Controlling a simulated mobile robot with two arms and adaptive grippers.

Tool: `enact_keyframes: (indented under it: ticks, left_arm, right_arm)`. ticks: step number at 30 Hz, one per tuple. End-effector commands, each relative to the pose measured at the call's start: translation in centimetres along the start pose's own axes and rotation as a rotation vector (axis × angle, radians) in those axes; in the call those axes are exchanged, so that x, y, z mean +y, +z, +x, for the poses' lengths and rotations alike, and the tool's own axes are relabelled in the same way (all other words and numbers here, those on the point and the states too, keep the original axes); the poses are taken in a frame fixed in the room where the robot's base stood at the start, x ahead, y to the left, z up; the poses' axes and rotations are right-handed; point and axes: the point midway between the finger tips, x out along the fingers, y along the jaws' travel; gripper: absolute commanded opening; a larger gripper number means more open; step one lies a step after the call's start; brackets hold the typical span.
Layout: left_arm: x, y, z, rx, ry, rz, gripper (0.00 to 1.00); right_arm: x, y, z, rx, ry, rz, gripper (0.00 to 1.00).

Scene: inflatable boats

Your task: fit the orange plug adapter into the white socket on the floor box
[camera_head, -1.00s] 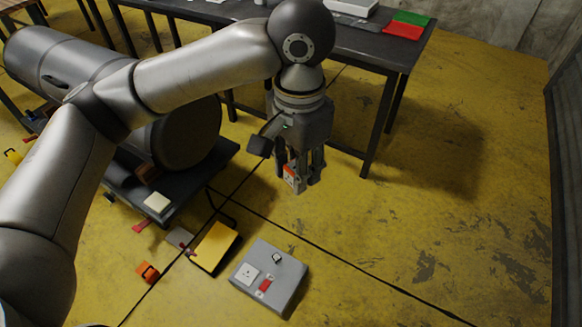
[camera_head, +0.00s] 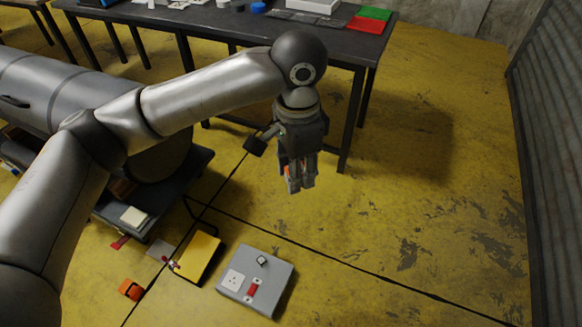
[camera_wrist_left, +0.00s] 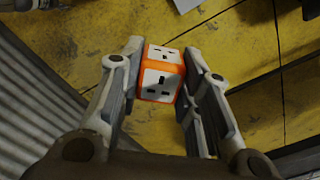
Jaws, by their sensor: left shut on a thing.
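My left gripper (camera_head: 301,188) is shut on the orange plug adapter (camera_head: 289,179), high above the floor. In the left wrist view the adapter (camera_wrist_left: 162,75) is an orange block with white socket faces, held between the two fingers (camera_wrist_left: 158,85). The adapter's pins are not visible. The grey floor box (camera_head: 268,262) lies on the yellow floor, below and left of the gripper in the head view. Its white socket (camera_head: 234,280) is at the box's left side, beside a red switch (camera_head: 252,289) and a small knob (camera_head: 262,261). My right gripper is not in view.
A yellow-topped box (camera_head: 197,256) lies left of the floor box, with an orange object (camera_head: 130,289) beyond it. A dark table (camera_head: 335,50) stands behind the gripper. A large grey cylinder (camera_head: 60,95) rests on a dark low cart. Floor right of the floor box is clear.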

Motion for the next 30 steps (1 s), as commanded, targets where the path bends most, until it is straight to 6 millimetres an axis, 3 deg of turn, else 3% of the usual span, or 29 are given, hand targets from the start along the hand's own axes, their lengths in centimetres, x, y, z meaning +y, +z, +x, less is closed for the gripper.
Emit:
enact_keyframes:
  ticks: [13,30]
  left_arm:
    - [0.1,1.0,-1.0,0.001,0.001,-0.067,0.11]
    - [1.4,8.6,-8.7,0.002,-0.003,-0.600,0.11]
  right_arm:
    - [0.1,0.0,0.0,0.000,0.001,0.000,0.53]
    - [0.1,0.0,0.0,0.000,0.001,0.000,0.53]
